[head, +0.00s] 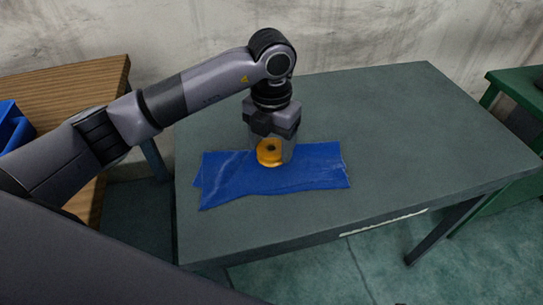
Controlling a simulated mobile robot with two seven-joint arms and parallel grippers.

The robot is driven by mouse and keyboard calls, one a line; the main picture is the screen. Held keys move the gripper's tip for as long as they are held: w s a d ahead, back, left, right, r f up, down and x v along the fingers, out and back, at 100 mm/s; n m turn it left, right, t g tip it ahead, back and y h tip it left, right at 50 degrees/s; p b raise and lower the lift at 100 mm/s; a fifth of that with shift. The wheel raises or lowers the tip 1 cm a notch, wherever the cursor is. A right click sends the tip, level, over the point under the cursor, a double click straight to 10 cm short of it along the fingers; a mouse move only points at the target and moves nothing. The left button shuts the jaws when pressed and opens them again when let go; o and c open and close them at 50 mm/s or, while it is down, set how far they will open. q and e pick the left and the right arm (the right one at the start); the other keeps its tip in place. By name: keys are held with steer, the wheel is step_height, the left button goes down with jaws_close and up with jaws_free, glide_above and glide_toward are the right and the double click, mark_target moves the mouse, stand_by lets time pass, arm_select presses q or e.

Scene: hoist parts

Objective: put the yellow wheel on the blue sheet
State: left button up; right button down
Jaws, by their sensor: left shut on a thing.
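The blue sheet (312,172) lies on the green-grey table, slightly crumpled, with an uneven left edge. The yellow wheel (268,160) shows over the upper middle of the sheet, with a dark hole in its face. My left gripper (272,145) points down and is shut on the yellow wheel. The gripper partly hides the wheel's upper part. I cannot tell whether the wheel touches the sheet or is held just above it. My right gripper is not in view.
The green-grey table (420,140) is bare around the sheet, with wide free room to the right. A wooden table (75,80) with a blue container (12,125) stands at the left. A green bench (520,85) stands at the right edge. A wall is behind.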

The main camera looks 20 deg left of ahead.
mark_target(271, 171)
arm_select(q)
step_height(271, 171, down, 4)
steer(key=shift+f, duration=0.2)
steer(key=shift+s+f+b, duration=0.1)
steer(key=shift+f+b, duration=0.25)
steer(key=shift+b, duration=0.1)
steer(key=shift+s+f, duration=0.1)
steer(key=shift+f, duration=0.2)
steer(key=shift+c, duration=0.7)
steer(key=o, duration=1.7)
steer(key=shift+f, duration=0.15)
